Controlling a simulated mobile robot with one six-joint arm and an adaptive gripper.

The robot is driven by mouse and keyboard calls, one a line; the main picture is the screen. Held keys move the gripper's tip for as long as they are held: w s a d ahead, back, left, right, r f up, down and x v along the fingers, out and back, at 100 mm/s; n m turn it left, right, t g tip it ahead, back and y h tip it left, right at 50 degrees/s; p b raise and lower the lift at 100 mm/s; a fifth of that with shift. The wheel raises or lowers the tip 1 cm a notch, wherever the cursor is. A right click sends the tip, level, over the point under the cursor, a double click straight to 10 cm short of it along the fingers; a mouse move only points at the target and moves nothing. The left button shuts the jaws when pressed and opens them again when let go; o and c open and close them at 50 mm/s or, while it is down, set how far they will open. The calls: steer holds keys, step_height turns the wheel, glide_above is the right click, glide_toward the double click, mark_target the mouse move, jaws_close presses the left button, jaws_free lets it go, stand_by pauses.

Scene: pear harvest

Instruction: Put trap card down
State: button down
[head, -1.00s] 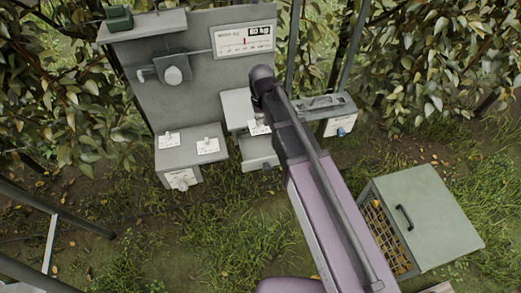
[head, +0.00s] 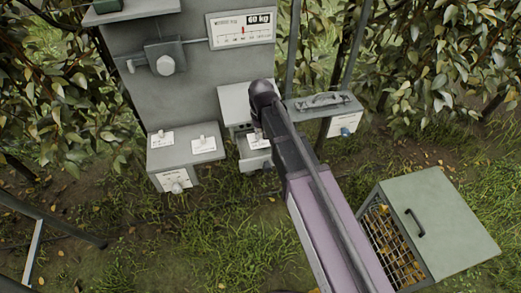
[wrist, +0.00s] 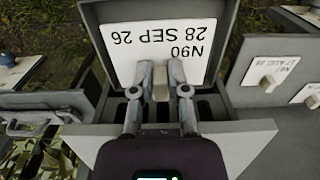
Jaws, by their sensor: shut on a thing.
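The trap card (wrist: 165,38) is white and reads N90 28 SEP 26, upside down in the wrist view. My gripper (wrist: 161,76) is shut on its pale block-shaped knob (wrist: 160,88). The card lies over a grey tray-like surface (wrist: 98,15); I cannot tell whether it rests on it or hovers just above. Dark slots show below the fingers. In the head view the card (head: 257,141) shows just left of my arm, in front of the grey panel, and my fingertips are mostly hidden.
A grey box (head: 188,172) to the left carries two knobbed cards (head: 161,139). A grey box with a handle (head: 300,106) stands to the right. A green-grey crate with a mesh side (head: 455,220) sits on the grass at lower right. The grass in front is open.

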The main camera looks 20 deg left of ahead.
mark_target(261, 150)
steer(key=shift+f+b, duration=0.5)
steer(key=shift+f, duration=0.35)
steer(key=shift+f+b, duration=2.2)
steer(key=shift+f, duration=0.05)
steer(key=shift+f, duration=0.2)
steer(key=c, duration=0.6)
jaws_free()
steer(key=shift+r, duration=0.1)
steer(key=shift+c, duration=0.2)
steer(key=shift+r, duration=0.15)
step_height(261, 150, up, 12)
steer(key=p, duration=1.2)
